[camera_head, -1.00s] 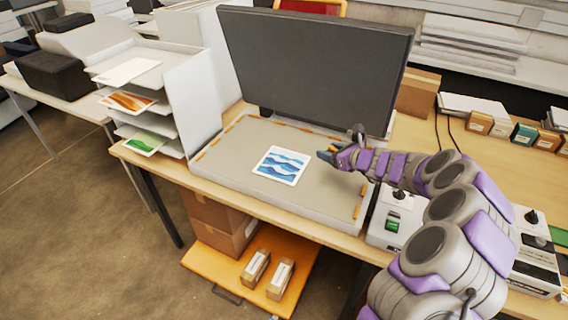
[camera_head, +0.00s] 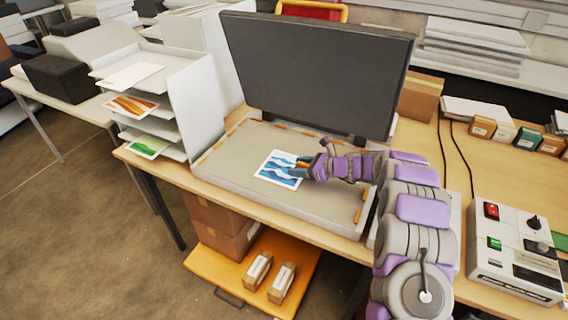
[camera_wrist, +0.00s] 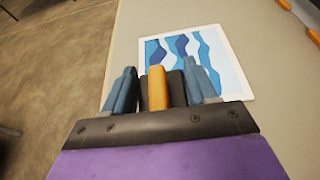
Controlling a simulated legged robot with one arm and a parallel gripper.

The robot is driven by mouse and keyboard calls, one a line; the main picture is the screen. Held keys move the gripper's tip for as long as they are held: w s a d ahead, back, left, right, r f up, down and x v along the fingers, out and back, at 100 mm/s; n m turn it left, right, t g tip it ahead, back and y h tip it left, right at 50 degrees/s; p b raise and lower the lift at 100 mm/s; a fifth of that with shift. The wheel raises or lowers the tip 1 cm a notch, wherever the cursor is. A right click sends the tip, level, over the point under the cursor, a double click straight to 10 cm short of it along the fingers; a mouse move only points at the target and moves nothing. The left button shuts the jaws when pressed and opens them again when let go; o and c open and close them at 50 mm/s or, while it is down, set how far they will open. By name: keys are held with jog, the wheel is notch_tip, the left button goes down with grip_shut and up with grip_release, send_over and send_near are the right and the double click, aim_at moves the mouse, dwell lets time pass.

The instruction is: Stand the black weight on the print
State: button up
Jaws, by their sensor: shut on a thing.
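The print (camera_head: 275,168), a white sheet with blue waves, lies flat on the grey bed of the press (camera_head: 237,160). It also shows in the wrist view (camera_wrist: 221,53), just beyond my fingertips. My gripper (camera_head: 297,168) is over the print's right part in the head view, its fingers pointing left. In the wrist view, the blue-grey fingers are shut on a dark piece with an orange strip, which I take for the black weight (camera_wrist: 176,88).
The large dark lid (camera_head: 315,70) stands raised behind the bed. A white tray rack (camera_head: 190,105) with prints stands at the left. A control box (camera_head: 515,250) with red and green switches is at the right. Orange strips lie along the bed's edges.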

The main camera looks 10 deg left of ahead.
send_over(283, 167)
jog(key=s, duration=0.2)
jog(key=shift+w+d+f, duration=0.1)
jog(key=shift+w+f, duration=0.1)
jog(key=shift+f, duration=0.2)
jog(key=shift+w+d+b, duration=0.1)
jog(key=shift+w+b, duration=0.2)
jog(key=shift+w, duration=0.5)
jog(key=shift+w+a, duration=0.15)
jog(key=shift+a, duration=0.65)
jog(key=f, duration=0.2)
jog(key=f+b, duration=0.1)
jog(key=shift+a+f, duration=0.3)
jog(key=shift+w+d+f, duration=0.1)
jog(key=shift+d, duration=0.5)
jog(key=o, duration=1.5)
jog(key=shift+a, duration=0.55)
jog(key=shift+d+r, duration=0.2)
jog(key=shift+d, duration=0.55)
jog(key=p+v, duration=0.1)
jog(key=v, duration=1)
jog(key=shift+s+r, duration=0.15)
jog(key=shift+s, duration=0.1)
